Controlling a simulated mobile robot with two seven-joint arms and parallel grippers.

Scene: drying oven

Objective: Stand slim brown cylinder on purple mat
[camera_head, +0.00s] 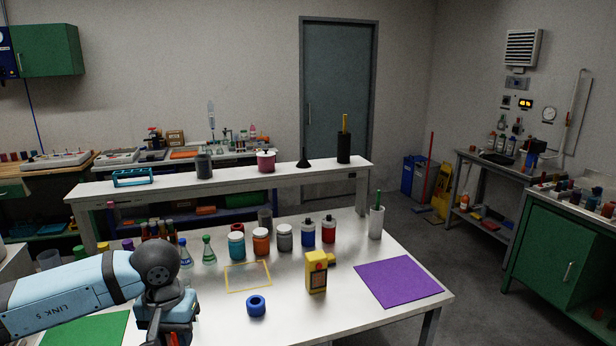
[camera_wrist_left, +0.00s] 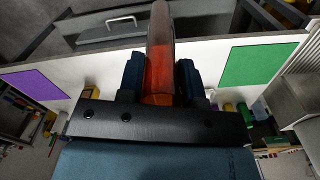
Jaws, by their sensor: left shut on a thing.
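The purple mat (camera_head: 399,283) lies flat and bare at the right end of the white table. It also shows at the left of the left wrist view (camera_wrist_left: 32,84). My left gripper (camera_head: 166,322) is over the near left part of the table, well left of the purple mat. In the left wrist view its two blue fingers (camera_wrist_left: 161,82) are shut on a slim cylinder (camera_wrist_left: 160,45), brownish at the far end and orange-red between the fingers. The head view does not clearly show the held cylinder. My right gripper is not in view.
A yellow device (camera_head: 316,273), a blue ring (camera_head: 256,306) and a yellow outlined frame (camera_head: 248,277) lie between gripper and mat. Several jars and bottles stand behind, with a white cup (camera_head: 376,222) behind the mat. A green mat (camera_head: 85,330) lies at near left.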

